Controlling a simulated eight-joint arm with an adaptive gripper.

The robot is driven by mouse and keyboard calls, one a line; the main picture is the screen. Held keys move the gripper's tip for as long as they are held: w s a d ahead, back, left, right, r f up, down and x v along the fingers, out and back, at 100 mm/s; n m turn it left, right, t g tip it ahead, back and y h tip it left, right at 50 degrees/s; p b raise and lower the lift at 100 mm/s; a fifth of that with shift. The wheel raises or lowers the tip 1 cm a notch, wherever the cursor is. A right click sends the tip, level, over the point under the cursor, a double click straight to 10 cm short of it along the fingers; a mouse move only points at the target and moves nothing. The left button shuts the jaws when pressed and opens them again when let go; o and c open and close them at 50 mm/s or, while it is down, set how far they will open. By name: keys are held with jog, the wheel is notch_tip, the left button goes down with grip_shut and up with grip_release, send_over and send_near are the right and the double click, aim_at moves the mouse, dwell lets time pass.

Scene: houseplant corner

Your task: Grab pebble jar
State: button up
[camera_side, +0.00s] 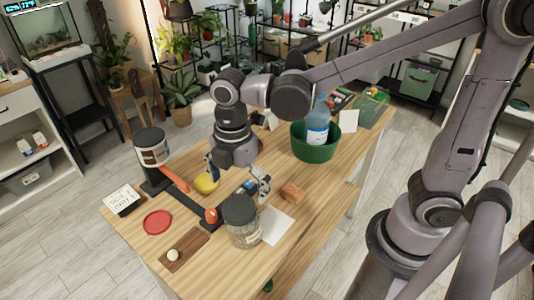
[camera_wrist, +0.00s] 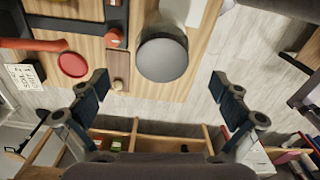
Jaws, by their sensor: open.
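The pebble jar (camera_side: 243,222) is a clear glass jar with a dark grey lid, standing upright near the front of the wooden table. Pebbles show through its glass in the side view. In the wrist view its round lid (camera_wrist: 162,59) is seen from above, ahead of the fingers and near the middle of the picture. My gripper (camera_side: 238,180) is above the table behind the jar in the side view. In the wrist view my gripper (camera_wrist: 160,98) has its two fingers wide apart with nothing between them. The jar's body is mostly hidden under its lid there.
A white sheet (camera_side: 277,226) lies right of the jar. A brown board (camera_side: 178,257) with a pale round item and a red disc (camera_side: 157,222) lie left.

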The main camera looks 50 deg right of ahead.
aim_at(238, 207)
jog(key=shift+a+f+n, duration=0.35)
jog(key=shift+a+n, duration=0.05)
jog(key=shift+n, duration=0.1)
jog(key=shift+f, duration=0.4)
notch_tip(238, 207, down, 4)
jog(key=shift+f, duration=0.15)
jog(key=shift+s+d+f, duration=0.1)
jog(key=shift+d+f, duration=0.05)
jog(key=shift+f, duration=0.75)
jog(key=shift+s+d+f, duration=0.1)
jog(key=shift+d+f, duration=0.05)
jog(key=shift+f, duration=0.75)
jog(key=shift+d+f, duration=0.15)
jog(key=shift+f, duration=0.75)
jog(key=c, duration=1.7)
jog(key=shift+r, duration=0.1)
jog(key=shift+c, duration=0.2)
